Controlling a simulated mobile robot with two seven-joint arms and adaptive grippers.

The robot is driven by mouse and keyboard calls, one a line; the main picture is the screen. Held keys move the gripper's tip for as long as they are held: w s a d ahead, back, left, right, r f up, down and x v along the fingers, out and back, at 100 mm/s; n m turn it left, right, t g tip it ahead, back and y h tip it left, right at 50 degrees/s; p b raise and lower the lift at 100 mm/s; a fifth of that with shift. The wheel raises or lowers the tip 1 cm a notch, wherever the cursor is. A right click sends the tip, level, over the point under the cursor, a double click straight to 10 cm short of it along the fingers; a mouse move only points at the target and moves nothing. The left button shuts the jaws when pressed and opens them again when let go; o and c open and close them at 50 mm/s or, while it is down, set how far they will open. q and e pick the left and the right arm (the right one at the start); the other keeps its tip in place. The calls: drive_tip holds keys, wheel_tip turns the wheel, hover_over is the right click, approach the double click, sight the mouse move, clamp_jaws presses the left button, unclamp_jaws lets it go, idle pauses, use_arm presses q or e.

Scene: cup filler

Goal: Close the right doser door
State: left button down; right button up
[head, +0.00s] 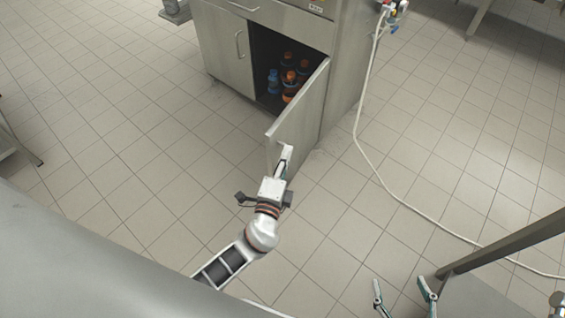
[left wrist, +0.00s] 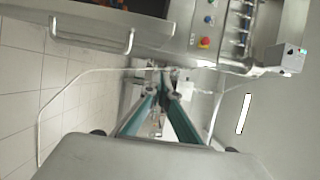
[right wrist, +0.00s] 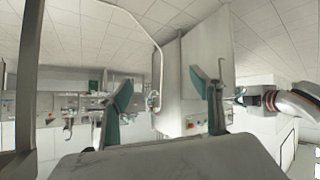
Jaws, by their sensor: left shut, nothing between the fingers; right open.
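The right doser door (head: 302,108) is a grey metal panel that stands wide open, swung out from the cabinet. My left gripper (head: 285,153) is shut and empty at the door's free edge, overlapping it in the head view; I cannot tell if they touch. Its fingers also show in the left wrist view (left wrist: 162,88), with their tips close together. My right gripper (head: 405,292) is open and empty at the lower right, far from the door. It also shows in the right wrist view (right wrist: 168,85) with its fingers spread.
The cabinet's left door (head: 222,45) is shut. Blue and orange-brown bottles (head: 288,75) stand inside the dark opening. A pale hose (head: 370,165) hangs down the cabinet's right side and runs over the floor. The tiled floor (head: 120,140) left of the door is clear.

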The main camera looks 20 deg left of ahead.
sight(278, 138)
use_arm(q)
drive_tip(key=shift+w+a+p, duration=0.15)
drive_tip(key=shift+w+a, duration=0.95)
drive_tip(key=shift+w, duration=0.2)
drive_tip(key=shift+w+a+p, duration=0.15)
drive_tip(key=shift+w+a, duration=0.9)
drive_tip(key=shift+w, duration=0.25)
drive_tip(key=shift+a+f, duration=0.1)
